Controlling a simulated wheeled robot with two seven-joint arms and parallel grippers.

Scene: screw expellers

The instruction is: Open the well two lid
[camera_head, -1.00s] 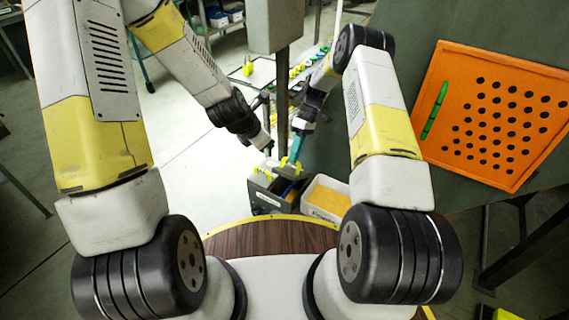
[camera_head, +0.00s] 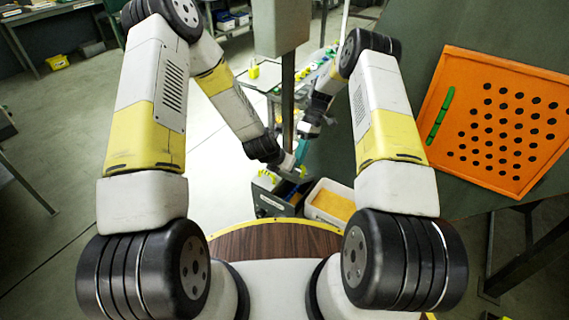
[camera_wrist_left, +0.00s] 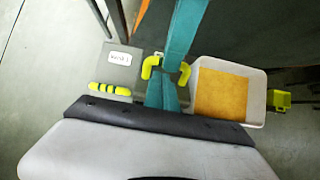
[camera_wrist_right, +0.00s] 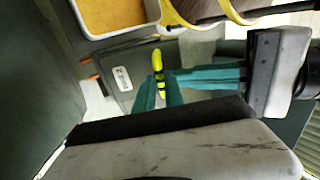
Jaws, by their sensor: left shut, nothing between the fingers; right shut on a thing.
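The grey lid labelled Well 2 (camera_wrist_right: 118,88) shows in the right wrist view, with its label upside down. My right gripper (camera_wrist_right: 158,92) is shut on its yellow-and-black handle (camera_wrist_right: 158,62). Handle ends stick out past the teal fingers in the left wrist view (camera_wrist_left: 185,74). My left gripper (camera_wrist_left: 163,100) is shut and empty, close beside the right fingers. The grey well box (camera_head: 272,205) is in the head view, partly hidden by my grippers. Another yellow striped handle (camera_wrist_left: 110,90) lies on a grey labelled lid (camera_wrist_left: 121,62). How far the lid is raised is unclear.
A white bin (camera_head: 331,219) with orange content stands right beside the well box. An orange board with holes (camera_head: 480,185) lies on the dark table to the right. A grey post (camera_head: 288,90) rises close behind the grippers.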

